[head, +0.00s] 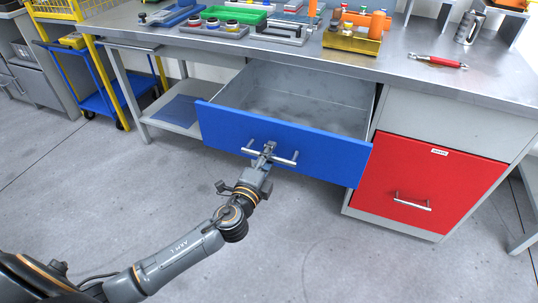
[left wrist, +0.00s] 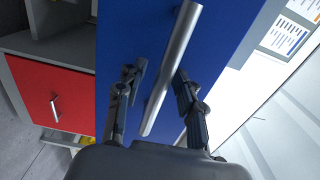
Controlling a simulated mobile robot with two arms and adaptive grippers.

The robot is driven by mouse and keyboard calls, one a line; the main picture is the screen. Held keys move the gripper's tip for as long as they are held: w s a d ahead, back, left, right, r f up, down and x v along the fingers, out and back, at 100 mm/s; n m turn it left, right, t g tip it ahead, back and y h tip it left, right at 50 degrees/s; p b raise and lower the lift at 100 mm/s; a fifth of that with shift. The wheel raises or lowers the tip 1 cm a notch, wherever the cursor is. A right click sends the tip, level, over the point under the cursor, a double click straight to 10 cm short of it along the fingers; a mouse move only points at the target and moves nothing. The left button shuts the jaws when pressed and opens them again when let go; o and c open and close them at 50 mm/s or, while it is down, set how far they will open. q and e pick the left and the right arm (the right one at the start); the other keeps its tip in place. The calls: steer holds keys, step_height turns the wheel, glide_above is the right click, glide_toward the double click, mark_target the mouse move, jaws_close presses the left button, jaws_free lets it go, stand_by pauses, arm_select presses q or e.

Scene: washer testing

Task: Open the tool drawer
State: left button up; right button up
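The tool drawer with the blue front (head: 325,150) is pulled well out from under the workbench, and its grey inside looks empty. Its silver bar handle (head: 285,160) runs across the front. My left gripper (head: 266,150) is at the handle's middle. In the left wrist view the handle (left wrist: 172,65) passes between the fingers of my left gripper (left wrist: 160,88). The fingers are spread on both sides of the bar, with a visible gap, so they do not look clamped on it. My right gripper is in neither view.
A red cabinet door (head: 425,185) with its own handle is right of the drawer. The workbench top (head: 400,65) holds trays, an orange-topped bottle rack (head: 352,42) and a red-handled tool (head: 438,61). A blue cart (head: 100,100) stands at left. The floor in front is clear.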

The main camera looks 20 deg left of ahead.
arm_select(q)
steer(key=s, duration=1.2)
stand_by(0.4)
